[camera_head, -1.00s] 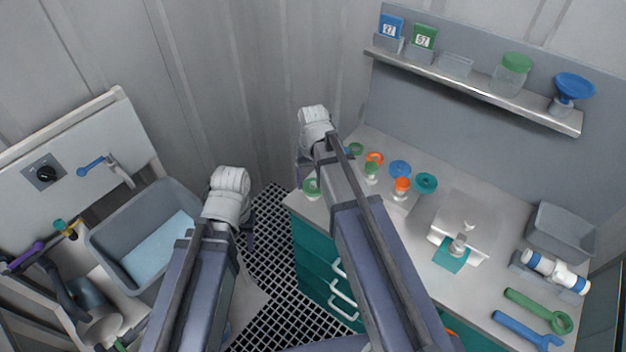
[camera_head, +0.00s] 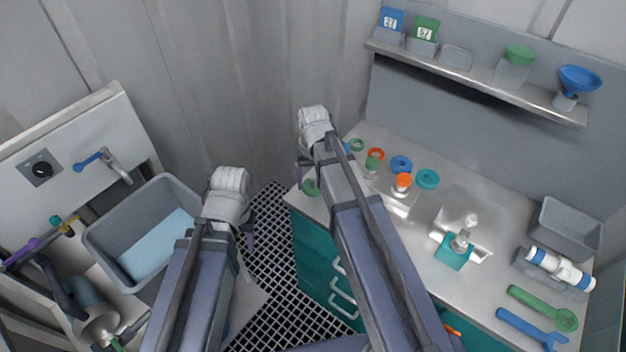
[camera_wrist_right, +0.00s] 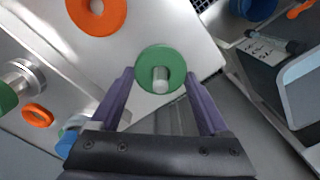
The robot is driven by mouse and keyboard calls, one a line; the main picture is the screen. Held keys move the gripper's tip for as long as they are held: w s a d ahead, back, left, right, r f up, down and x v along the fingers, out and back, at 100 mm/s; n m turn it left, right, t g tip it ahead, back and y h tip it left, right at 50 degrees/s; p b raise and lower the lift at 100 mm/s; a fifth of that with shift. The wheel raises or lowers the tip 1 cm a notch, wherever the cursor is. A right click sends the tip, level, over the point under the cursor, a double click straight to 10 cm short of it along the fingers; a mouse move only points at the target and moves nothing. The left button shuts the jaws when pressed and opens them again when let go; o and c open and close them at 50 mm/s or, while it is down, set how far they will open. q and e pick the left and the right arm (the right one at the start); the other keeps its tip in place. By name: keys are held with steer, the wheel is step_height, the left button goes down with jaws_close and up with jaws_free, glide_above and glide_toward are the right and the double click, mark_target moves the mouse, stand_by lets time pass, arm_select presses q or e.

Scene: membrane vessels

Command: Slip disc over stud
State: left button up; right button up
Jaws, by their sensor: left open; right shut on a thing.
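In the right wrist view my right gripper (camera_wrist_right: 160,82) is shut on a green disc (camera_wrist_right: 146,58), one purple finger at each side. A pale round pin (camera_wrist_right: 160,80) shows at the disc's middle; I cannot tell how far the disc sits around it. In the head view the green disc (camera_head: 311,187) shows at the counter's near left corner, just below my right gripper (camera_head: 304,172), which the arm partly hides. My left gripper (camera_head: 247,240) is open and empty over the dark floor grating, away from the counter.
A grey bin (camera_head: 567,228) and wrenches are at the right. A shelf (camera_head: 480,75) runs above.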

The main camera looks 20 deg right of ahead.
steer(key=o, duration=1.3)
steer(key=shift+f, duration=0.1)
steer(key=shift+c, duration=0.2)
step_height(320, 180, up, 8)
steer(key=p, duration=0.8)
steer(key=shift+f, duration=0.1)
steer(key=s+a+n, duration=0.2)
steer(key=s+a, duration=0.3)
steer(key=s, duration=0.2)
steer(key=s+a+n+h, duration=0.1)
steer(key=s+a+n, duration=0.2)
steer(key=s+a, duration=0.2)
steer(key=s, duration=0.3)
steer(key=shift+a, duration=0.15)
